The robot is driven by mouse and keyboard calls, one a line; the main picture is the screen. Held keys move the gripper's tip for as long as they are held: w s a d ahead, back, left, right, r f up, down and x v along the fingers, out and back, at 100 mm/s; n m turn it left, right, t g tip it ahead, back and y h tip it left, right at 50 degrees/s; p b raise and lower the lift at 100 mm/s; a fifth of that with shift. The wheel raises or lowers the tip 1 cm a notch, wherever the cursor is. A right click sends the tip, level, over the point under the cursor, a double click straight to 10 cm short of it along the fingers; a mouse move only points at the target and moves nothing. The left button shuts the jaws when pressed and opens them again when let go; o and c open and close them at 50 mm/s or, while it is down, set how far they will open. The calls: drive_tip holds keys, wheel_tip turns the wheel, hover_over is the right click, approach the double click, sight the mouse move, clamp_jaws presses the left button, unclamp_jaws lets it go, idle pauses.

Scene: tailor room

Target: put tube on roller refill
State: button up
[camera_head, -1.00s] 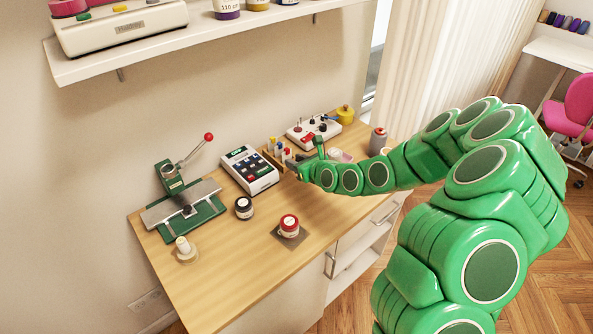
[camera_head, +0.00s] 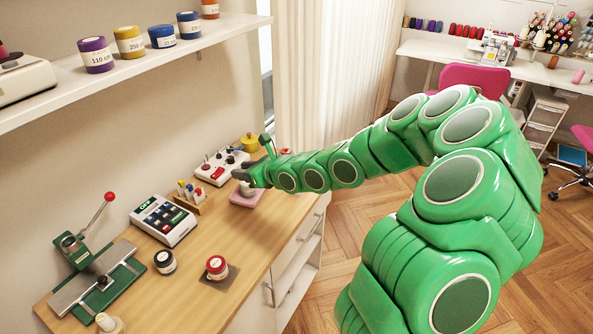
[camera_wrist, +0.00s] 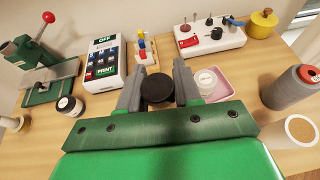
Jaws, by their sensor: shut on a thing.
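My gripper (camera_wrist: 158,90) is shut on a dark, round-topped piece (camera_wrist: 157,87), seen from above between the two fingers in the wrist view. I cannot tell for sure whether it is the tube. In the head view my gripper (camera_head: 250,178) is over the back right of the table, and the held piece is not clear there. A pale, round-topped piece (camera_wrist: 207,80) stands on a pink tray (camera_wrist: 222,95), just right of my gripper in the wrist view. A white cylinder with a tan top (camera_wrist: 300,130), possibly the roller refill, stands at the right edge of the wrist view.
A grey cylinder with a red top (camera_wrist: 288,88) stands at right. A label printer (camera_head: 162,220) and a green press (camera_head: 95,280) stand left.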

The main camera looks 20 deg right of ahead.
drive_tip(key=s+d+r+m+t+h, duration=0.1)
drive_tip(key=s+d+r, duration=0.15)
drive_tip(key=d, duration=0.55)
drive_tip(key=s+d+r+m+h, duration=0.1)
drive_tip(key=d+r, duration=0.2)
drive_tip(key=d, duration=0.5)
drive_tip(key=w+f, duration=0.2)
drive_tip(key=w, duration=0.2)
drive_tip(key=w+f, duration=0.3)
drive_tip(key=w, duration=0.1)
drive_tip(key=w+d+f, duration=0.1)
drive_tip(key=w+f, duration=0.2)
drive_tip(key=w, duration=0.1)
drive_tip(key=shift+w+f, duration=0.1)
drive_tip(key=shift+f, duration=0.05)
drive_tip(key=shift+w+f, duration=0.55)
drive_tip(key=shift+f, duration=1.7)
drive_tip(key=shift+f, duration=0.1)
drive_tip(key=o, duration=1)
drive_tip(key=shift+d, duration=0.1)
